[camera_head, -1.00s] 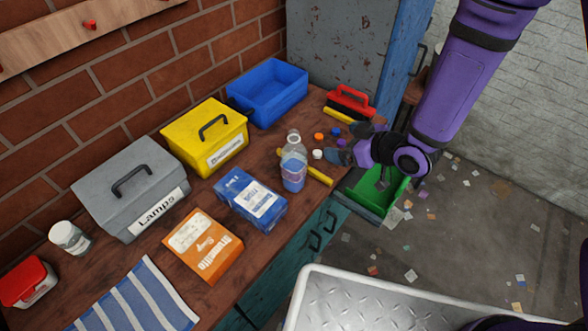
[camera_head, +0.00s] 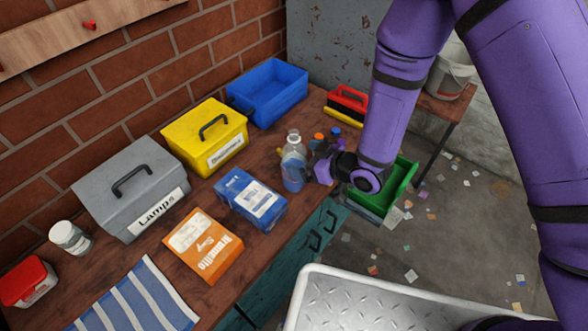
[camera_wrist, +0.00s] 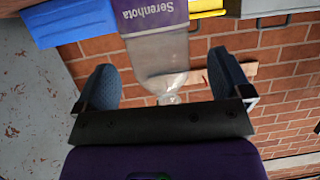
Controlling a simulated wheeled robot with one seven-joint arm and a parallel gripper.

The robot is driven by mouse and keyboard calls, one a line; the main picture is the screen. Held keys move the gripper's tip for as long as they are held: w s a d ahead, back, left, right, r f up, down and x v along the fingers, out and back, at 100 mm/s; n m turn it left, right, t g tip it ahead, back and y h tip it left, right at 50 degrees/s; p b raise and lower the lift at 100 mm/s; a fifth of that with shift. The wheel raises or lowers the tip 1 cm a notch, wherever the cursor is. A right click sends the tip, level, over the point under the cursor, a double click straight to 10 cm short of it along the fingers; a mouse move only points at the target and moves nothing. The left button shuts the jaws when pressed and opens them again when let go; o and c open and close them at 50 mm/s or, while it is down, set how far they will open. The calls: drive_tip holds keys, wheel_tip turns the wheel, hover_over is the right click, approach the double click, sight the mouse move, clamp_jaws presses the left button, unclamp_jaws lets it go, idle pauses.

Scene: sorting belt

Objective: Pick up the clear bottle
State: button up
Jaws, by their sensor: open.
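The clear bottle (camera_head: 293,165) stands upright on the wooden bench, with a blue-purple label around its lower part. In the wrist view, the clear bottle (camera_wrist: 158,58) appears upside down, with its purple label at the top of the picture and its neck towards my palm. My gripper (camera_head: 314,158) is at the bottle's right side in the head view. In the wrist view, my gripper (camera_wrist: 160,66) is open, with one dark finger on each side of the bottle and gaps visible. Whether anything touches the bottle cannot be told.
A blue carton (camera_head: 252,198) lies close in front of the bottle. An orange box (camera_head: 203,245), a yellow toolbox (camera_head: 206,137), a grey toolbox (camera_head: 131,187) and a blue bin (camera_head: 267,92) stand around. A green bin (camera_head: 401,183) is beyond the bench's right edge. Coloured caps (camera_head: 319,137) lie behind.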

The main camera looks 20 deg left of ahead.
drive_tip(key=x, duration=0.4)
drive_tip(key=shift+c, duration=0.2)
drive_tip(key=c, duration=1.4)
